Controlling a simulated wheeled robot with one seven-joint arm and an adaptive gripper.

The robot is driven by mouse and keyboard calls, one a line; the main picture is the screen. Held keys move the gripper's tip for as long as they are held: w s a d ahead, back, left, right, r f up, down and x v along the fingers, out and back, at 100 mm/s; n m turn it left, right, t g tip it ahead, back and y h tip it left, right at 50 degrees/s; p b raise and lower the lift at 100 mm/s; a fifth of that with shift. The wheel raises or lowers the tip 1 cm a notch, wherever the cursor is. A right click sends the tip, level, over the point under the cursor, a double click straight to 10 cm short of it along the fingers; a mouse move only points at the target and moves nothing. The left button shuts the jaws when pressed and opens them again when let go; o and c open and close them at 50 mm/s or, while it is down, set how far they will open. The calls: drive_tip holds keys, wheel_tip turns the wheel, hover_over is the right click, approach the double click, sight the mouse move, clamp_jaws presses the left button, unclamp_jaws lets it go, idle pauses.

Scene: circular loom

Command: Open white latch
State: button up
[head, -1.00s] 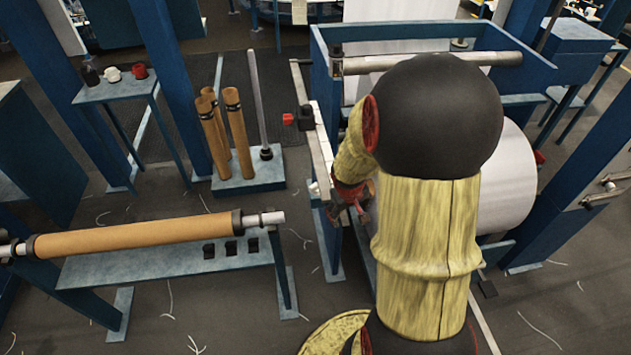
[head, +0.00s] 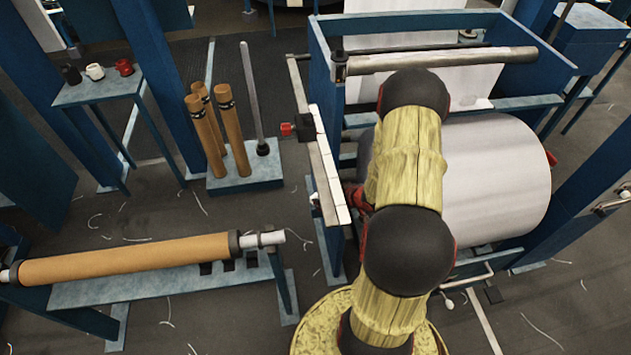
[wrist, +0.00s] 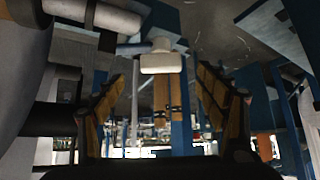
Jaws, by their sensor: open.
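The white latch (wrist: 162,63) shows in the wrist view as a pale block on a short white stem, above the centre of the picture. In the head view a small white piece (head: 315,200) on the left side of the loom frame may be the same latch, but it is too small to tell. My gripper (wrist: 160,88) is open, with its two yellow-brown fingers spread wide apart. The latch appears between and beyond the fingertips, and nothing is held. In the head view my arm hides the fingers.
A large white roll (head: 500,180) sits in the blue frame (head: 320,75), right of my arm. A red knob (head: 287,129) on a black block sticks out at the frame's left. Brown tubes (head: 205,135) stand on a blue base, and a brown roll (head: 130,260) lies front left.

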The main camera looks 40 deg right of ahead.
drive_tip(key=b+x, duration=0.1)
drive_tip(key=x, duration=0.4)
drive_tip(key=b+x, duration=0.1)
drive_tip(key=x, duration=0.2)
drive_tip(key=shift+w+a+r+b, duration=0.1)
drive_tip(key=shift+w+r+b, duration=0.2)
drive_tip(key=shift+w, duration=0.1)
drive_tip(key=shift+c, duration=1.3)
drive_tip(key=c, duration=1.4)
